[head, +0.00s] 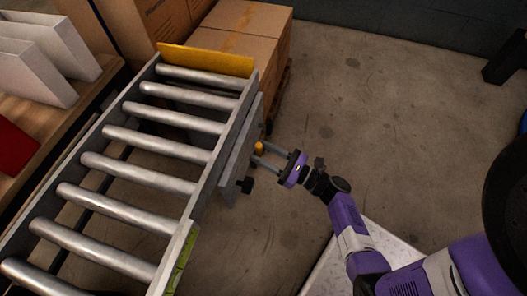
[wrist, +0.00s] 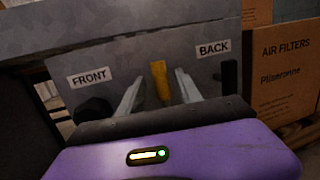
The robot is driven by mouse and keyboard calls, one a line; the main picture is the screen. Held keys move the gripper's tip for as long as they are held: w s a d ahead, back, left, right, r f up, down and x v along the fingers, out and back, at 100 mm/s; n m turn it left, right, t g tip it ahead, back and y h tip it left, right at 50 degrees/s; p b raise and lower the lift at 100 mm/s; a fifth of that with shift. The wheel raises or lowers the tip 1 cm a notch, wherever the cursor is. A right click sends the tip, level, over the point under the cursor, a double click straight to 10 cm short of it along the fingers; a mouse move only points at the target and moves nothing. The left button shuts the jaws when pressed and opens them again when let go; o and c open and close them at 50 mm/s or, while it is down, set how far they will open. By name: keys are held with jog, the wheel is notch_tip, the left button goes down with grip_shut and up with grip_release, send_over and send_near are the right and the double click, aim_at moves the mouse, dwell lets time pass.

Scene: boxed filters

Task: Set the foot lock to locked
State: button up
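The foot lock shows as a yellow lever (wrist: 160,82) on a grey plate (wrist: 130,62) on the side of the roller conveyor (head: 165,150). The plate carries a FRONT label at left and a BACK label at right. In the head view the yellow lever (head: 259,148) stands at the fingertips of my gripper (head: 262,154). My gripper is open, with one finger on each side of the lever, and gaps show between fingers and lever. I see no locked or unlocked marking, so I cannot tell the setting.
A black knob (head: 246,185) sticks out of the conveyor side near my gripper; another dark part (wrist: 229,77) shows below BACK. Cardboard boxes (head: 245,45) stand beyond the yellow end stop (head: 205,60).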

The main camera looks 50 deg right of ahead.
jog(key=p+v, duration=0.1)
jog(key=v, duration=0.6)
jog(key=shift+s+p, duration=0.3)
jog(key=shift+s, duration=0.1)
jog(key=shift+d+f, duration=0.1)
